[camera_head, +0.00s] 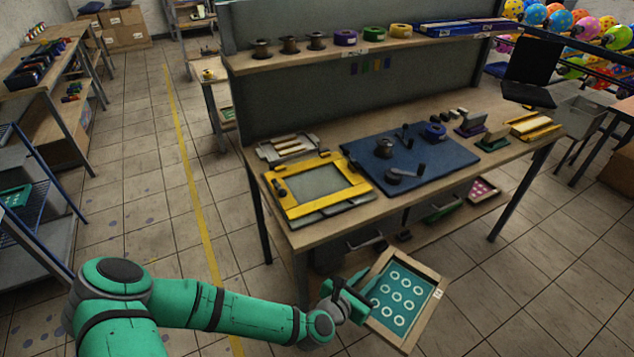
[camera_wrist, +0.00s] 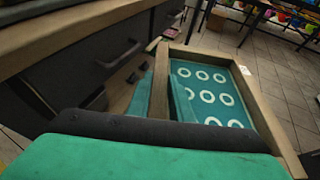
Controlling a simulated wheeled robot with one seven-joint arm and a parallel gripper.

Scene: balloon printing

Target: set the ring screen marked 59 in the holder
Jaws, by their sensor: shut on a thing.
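The ring screen (camera_head: 402,297) has a light wooden frame and teal mesh with several white rings. A small white label sits on its right edge, too small to read. My gripper (camera_head: 358,296) is shut on the frame's left side and holds the screen tilted, in the air in front of the workbench. In the wrist view the screen (camera_wrist: 208,95) shows between and beyond the teal fingers (camera_wrist: 161,98). The yellow frame (camera_head: 317,186), which looks like the holder, lies on the bench's near left end, apart from the screen.
The workbench (camera_head: 240,153) carries a blue board (camera_head: 440,158) with cranks right of the yellow frame. A lower shelf below the bench top holds a pink-dotted screen (camera_head: 483,189) and a green one. Drawer handles (camera_wrist: 118,54) are close by the screen.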

